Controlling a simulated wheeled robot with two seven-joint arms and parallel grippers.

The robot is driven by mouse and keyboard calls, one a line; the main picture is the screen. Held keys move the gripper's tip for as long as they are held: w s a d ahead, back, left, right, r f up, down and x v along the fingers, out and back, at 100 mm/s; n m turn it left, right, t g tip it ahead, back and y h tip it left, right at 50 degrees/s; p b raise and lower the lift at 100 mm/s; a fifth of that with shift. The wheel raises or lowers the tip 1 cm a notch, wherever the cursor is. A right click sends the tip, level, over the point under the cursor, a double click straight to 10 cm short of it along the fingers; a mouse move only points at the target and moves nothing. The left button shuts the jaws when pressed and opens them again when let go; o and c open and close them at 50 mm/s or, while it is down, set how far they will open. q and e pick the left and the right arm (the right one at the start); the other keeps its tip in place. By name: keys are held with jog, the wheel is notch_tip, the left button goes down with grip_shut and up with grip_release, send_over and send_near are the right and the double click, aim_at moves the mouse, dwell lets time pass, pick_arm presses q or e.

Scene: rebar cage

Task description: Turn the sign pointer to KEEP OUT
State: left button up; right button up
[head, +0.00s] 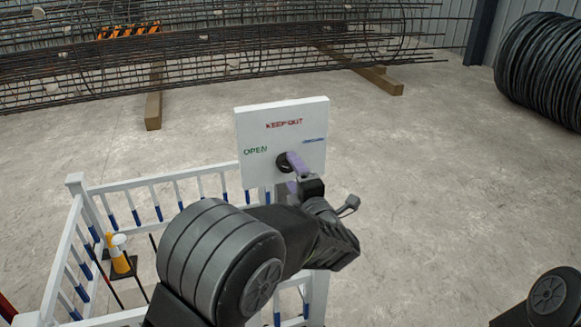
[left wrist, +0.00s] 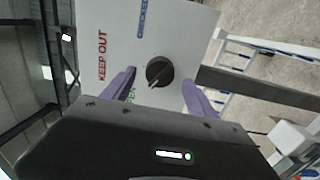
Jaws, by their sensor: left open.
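The white sign board (head: 307,112) stands upright in the head view, with red KEEP OUT at the top, green OPEN at the left and a small blue label at the right. Its dark round knob (head: 283,163) is partly behind my left gripper (head: 294,174). In the left wrist view the sign (left wrist: 188,25) appears turned, with KEEP OUT at the left. The knob (left wrist: 158,70) has a pale mark pointing down, roughly toward OPEN, which a finger partly hides. My left gripper (left wrist: 160,80) is open, its purple fingers either side of the knob; contact is unclear. My right gripper is out of view.
A white fence (head: 150,184) with blue markings stands left of and below the sign. A yellow post (head: 118,253) stands inside it. The rebar cage (head: 220,45) rests on timbers behind; a black coil (head: 545,70) is at the right. The floor (head: 430,170) right of the sign is clear.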

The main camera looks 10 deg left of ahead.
aim_at(288, 164)
pick_arm(q)
jog(key=shift+x, duration=1.4)
jog(key=c, duration=1.4)
